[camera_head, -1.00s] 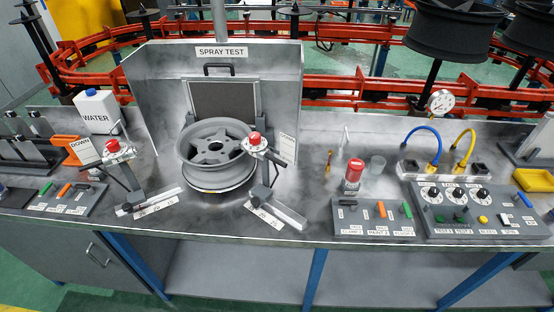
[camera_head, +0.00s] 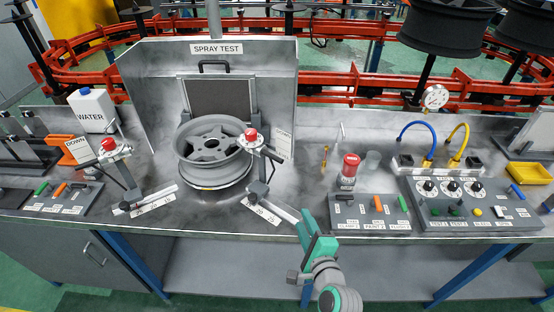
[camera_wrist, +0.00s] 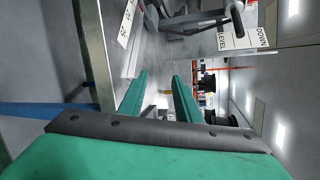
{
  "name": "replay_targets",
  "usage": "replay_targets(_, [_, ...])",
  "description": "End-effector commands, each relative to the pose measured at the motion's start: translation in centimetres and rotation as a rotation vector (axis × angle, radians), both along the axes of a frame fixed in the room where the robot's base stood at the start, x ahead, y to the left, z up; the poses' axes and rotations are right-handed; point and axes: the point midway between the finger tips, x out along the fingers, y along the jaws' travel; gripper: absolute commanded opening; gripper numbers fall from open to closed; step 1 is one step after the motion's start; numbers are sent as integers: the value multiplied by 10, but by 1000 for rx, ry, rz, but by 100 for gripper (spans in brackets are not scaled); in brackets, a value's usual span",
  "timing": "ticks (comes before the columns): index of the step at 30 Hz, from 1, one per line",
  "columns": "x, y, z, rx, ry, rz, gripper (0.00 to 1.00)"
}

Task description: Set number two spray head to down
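Two spray heads with red caps stand on the bench, one left (camera_head: 109,145) and one right (camera_head: 250,136) of the wheel. Each is on a tilting bracket above a numbered rail. I cannot read which is number two. A white card (camera_head: 284,143) stands behind the right head; in the wrist view a card reading DOWN and LEVEL (camera_wrist: 240,38) is at upper right. My gripper (camera_head: 309,222) is at the bench's front edge, right of the right rail (camera_head: 270,210), touching no spray head. In the wrist view its green fingers (camera_wrist: 160,98) are apart and empty.
A grey wheel (camera_head: 212,150) sits between the heads, before the SPRAY TEST panel (camera_head: 140,75). A red-capped can (camera_head: 348,172), a clear cup (camera_head: 371,163), a switch box (camera_head: 370,215) and a gauge panel (camera_head: 470,210) are to the right.

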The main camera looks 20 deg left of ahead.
Motion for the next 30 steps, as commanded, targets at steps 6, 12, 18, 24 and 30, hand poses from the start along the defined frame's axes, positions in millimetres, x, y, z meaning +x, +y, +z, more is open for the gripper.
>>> replay_targets(6, [33,18,75,173,93,132,31])
replay_targets(12, [40,28,131,253,192,239,31])
replay_targets(18, [38,31,159,276,254,293,31])
replay_targets(24, [42,39,161,281,272,303,31])
replay_targets(30, [59,64,152,281,271,305,31])
